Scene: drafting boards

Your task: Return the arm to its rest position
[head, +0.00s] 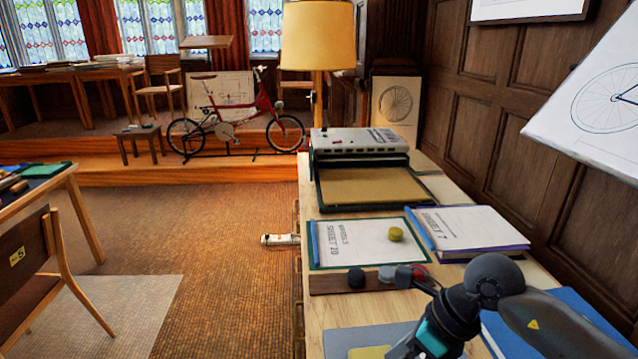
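My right arm (560,322) comes in from the lower right and reaches over the near part of the wooden desk (322,318). Its dark wrist, with a teal band, points down and left. My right gripper (402,350) is at the bottom edge of the head view, mostly cut off, so its fingers and anything between them cannot be seen. My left arm and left gripper are not in view.
Farther back are a sheet with a yellow-green round object (396,234), a bound pad (470,228), a machine (358,142) and a lamp (318,38).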

